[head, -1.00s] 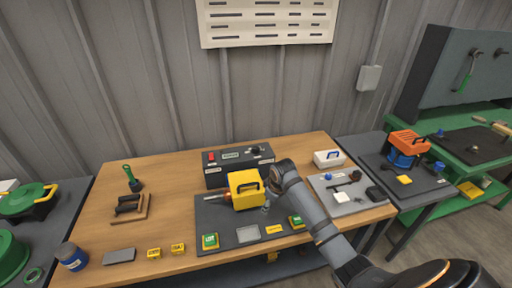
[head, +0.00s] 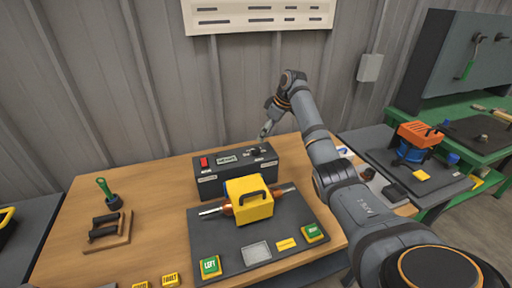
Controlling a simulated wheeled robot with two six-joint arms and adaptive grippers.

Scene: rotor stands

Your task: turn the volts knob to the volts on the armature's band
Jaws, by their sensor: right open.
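The dark tester box (head: 230,178) stands at the back of the table, with a red switch (head: 204,162) and a pale label or display (head: 227,158) on its top. A dark knob (head: 252,152) sits at the top's right side; its setting is too small to read. My left gripper is out of view.
A wooden rack (head: 112,238) and green-handled brush (head: 109,192) stand left. An orange-topped device (head: 416,136) is on the right bench.

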